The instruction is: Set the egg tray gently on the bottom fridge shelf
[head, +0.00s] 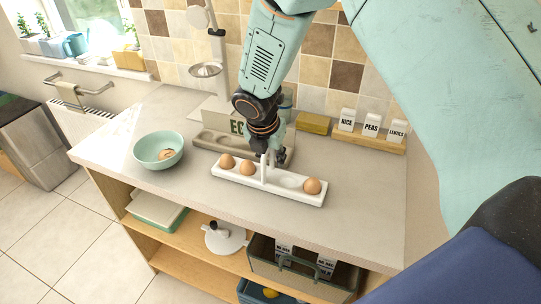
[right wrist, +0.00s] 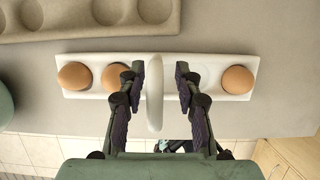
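The white egg tray (head: 268,189) lies on the counter with three brown eggs in it, two at its left end and one at its right end; a cup between them is empty. Its upright white handle (right wrist: 155,92) stands at the middle. My right gripper (head: 270,160) is down at the handle. In the right wrist view its fingers (right wrist: 158,88) stand on either side of the handle, with a gap showing on each side. My left gripper is not in view. No fridge shows in either view.
A mint bowl (head: 158,137) with a brown egg inside stands left of the tray. A beige egg holder (head: 205,141) lies behind it, also in the right wrist view (right wrist: 60,20). Labelled canisters (head: 371,125) stand at the back right. The counter's right part is clear; shelves lie below.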

